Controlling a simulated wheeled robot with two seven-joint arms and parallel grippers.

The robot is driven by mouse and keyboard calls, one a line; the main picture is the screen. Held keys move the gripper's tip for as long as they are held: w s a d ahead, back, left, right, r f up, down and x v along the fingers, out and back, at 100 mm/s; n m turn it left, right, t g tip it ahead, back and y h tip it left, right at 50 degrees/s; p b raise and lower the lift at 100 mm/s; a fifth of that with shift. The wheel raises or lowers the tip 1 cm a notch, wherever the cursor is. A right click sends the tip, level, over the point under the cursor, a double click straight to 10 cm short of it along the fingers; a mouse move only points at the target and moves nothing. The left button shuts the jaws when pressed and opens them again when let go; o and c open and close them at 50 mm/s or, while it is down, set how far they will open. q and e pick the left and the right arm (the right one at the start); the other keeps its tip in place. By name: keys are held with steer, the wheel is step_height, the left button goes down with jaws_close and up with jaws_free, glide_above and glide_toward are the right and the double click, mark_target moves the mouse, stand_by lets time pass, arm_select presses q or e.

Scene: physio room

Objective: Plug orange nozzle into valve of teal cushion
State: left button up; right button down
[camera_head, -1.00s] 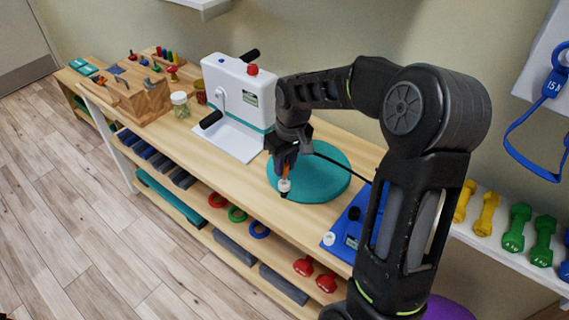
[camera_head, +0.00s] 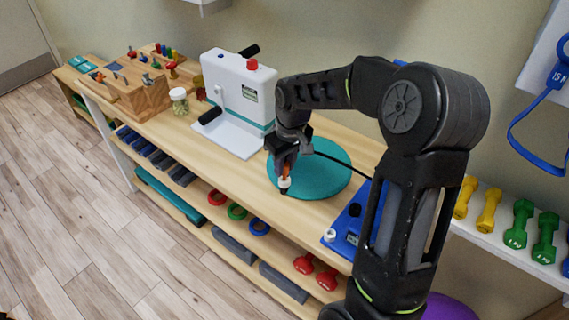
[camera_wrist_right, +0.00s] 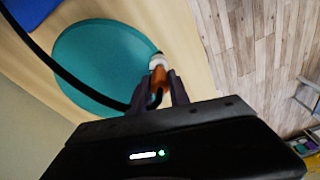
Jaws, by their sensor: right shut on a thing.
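The teal cushion (camera_head: 325,178) is a flat round disc lying on the wooden bench top. My right gripper (camera_head: 287,164) is over its left front edge, shut on the orange nozzle (camera_head: 287,173). The nozzle points down, with a white collar and a small dark part at its lower end. In the right wrist view the nozzle (camera_wrist_right: 160,78) is between my fingers (camera_wrist_right: 160,92), with its white end at the edge of the cushion (camera_wrist_right: 100,58). A valve is not clear; I cannot tell whether the nozzle touches it. My left gripper is out of view.
A black hose (camera_head: 335,162) runs across the cushion. A white crank box (camera_head: 240,88) stands behind to the left, near a jar (camera_head: 179,101) and a wooden block (camera_head: 140,95). A blue plate (camera_head: 345,232) with small fittings lies to the right. Dumbbells (camera_head: 517,225) line the right shelf.

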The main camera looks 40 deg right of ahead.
steer(key=shift+f+b, duration=0.45)
steer(key=shift+f, duration=0.15)
stand_by(0.6)
steer(key=c, duration=1.1)
jaws_free()
steer(key=shift+r, duration=0.15)
steer(key=shift+r+p, duration=2.55)
steer(key=shift+r, duration=0.85)
